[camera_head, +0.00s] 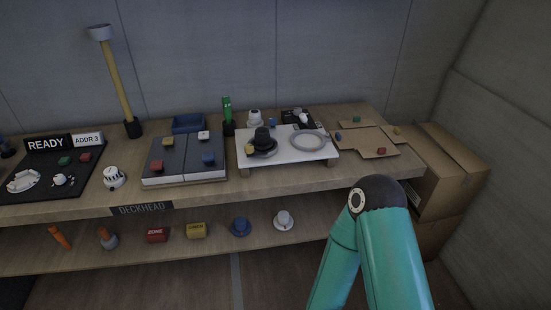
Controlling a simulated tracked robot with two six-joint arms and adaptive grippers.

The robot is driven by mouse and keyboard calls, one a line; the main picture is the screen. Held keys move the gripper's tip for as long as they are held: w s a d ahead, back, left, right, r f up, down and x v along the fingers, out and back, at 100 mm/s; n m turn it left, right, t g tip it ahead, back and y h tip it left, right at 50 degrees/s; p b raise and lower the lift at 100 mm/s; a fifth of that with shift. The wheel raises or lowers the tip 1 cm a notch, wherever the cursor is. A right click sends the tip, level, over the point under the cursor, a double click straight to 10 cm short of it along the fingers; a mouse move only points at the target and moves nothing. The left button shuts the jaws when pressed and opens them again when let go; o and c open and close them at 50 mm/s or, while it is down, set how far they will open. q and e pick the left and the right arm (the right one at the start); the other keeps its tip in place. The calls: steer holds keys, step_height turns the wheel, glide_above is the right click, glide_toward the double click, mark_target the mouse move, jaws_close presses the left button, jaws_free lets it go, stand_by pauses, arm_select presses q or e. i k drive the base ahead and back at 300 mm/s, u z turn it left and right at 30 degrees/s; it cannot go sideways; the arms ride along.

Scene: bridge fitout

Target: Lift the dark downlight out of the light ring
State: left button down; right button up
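A dark, round fitting (263,138), which looks like the downlight, stands on a white raised board (285,156) at the middle of the bench. A wide dark rim spreads around its base; I cannot tell whether this is its own flange or a ring. A small yellow piece (250,149) touches or overlaps its left side. A pale grey ring (309,141) lies on the same board to the right, and its middle looks empty. A teal arm of mine rises at the lower right, but its gripper is out of frame. My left gripper is not in view.
A white fitting (254,117) and black block (297,115) stand behind the board. A grey two-panel tray (184,159) with coloured blocks is left, a cardboard sheet (370,148) right. A green item (227,112) stands upright nearby. The lower shelf (270,240) holds several parts.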

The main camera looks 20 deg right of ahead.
mark_target(263, 142)
steer(key=z, duration=0.05)
steer(key=k, duration=1.05)
steer(key=z, duration=0.8)
steer(key=i, duration=1.95)
steer(key=u, duration=1.45)
